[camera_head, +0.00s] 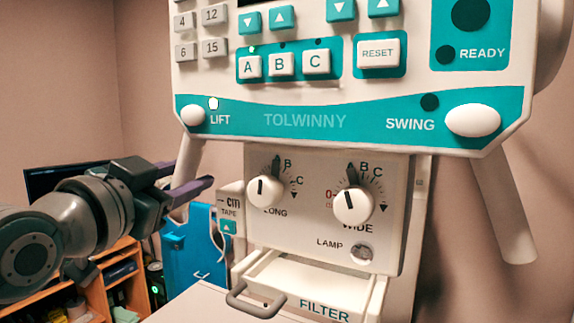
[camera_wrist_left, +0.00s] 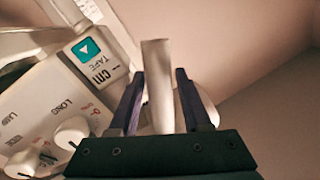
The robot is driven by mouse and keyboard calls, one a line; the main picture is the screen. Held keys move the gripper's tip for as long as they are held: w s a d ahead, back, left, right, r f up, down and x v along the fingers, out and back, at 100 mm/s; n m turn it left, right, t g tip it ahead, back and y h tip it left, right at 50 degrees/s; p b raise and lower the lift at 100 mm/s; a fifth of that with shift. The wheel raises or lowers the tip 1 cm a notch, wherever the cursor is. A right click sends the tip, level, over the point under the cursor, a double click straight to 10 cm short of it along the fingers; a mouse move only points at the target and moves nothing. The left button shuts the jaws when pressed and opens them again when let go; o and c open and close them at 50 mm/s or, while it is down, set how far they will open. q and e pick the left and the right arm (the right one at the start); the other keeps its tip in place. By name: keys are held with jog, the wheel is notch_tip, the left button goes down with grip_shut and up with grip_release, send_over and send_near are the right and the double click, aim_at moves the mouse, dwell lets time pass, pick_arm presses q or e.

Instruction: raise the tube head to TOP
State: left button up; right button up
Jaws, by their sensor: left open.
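The white tube head (camera_head: 300,100) carries a teal and white control panel and fills the upper middle of the head view. A white oval LIFT button (camera_head: 193,115) is at its lower left, with a bright white lamp (camera_head: 213,103) above it. A white handle bar (camera_head: 188,160) slopes down below that corner. My left gripper (camera_head: 193,182) is open at this bar, one finger crossing in front of it. In the left wrist view, the bar (camera_wrist_left: 158,85) stands between the fingers of the left gripper (camera_wrist_left: 160,76), with gaps beside it. My right gripper is not in view.
The SWING button (camera_head: 473,120) and a second handle bar (camera_head: 508,215) are at the right. Below the panel are the dial box (camera_head: 310,235) and the FILTER tray (camera_head: 330,300). A wooden shelf (camera_head: 122,265) and a blue cabinet (camera_head: 187,255) stand behind my left arm.

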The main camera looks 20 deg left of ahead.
pick_arm(q)
jog(key=shift+w, duration=0.1)
grip_shut()
dwell(0.4)
dwell(1.0)
